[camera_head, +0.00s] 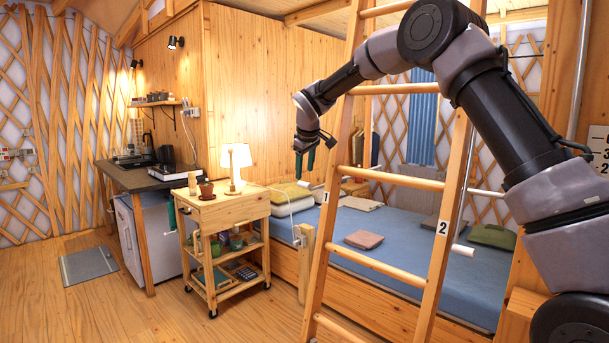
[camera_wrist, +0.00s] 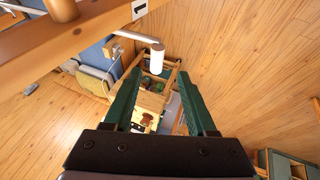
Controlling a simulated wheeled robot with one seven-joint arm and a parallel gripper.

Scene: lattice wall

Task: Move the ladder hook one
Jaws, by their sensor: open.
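A wooden ladder (camera_head: 345,140) stands in front of the bed, with a label "1" (camera_head: 326,197) on its left rail and a label "2" (camera_head: 442,227) on its right rail. Hook one (camera_head: 318,197) is a white peg beside label 1. Another white end (camera_head: 462,250) shows beside label 2. My gripper (camera_head: 305,168) points down above hook one, left of the ladder. Its green fingers (camera_wrist: 160,72) are open with nothing held between them.
A wooden trolley (camera_head: 230,210) with a lit lamp (camera_head: 236,165) stands left of the bed (camera_head: 400,245). A dark counter (camera_head: 150,180) is farther left. The wooden floor (camera_head: 110,300) is clear at the front left. My arm passes in front of the ladder's upper part.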

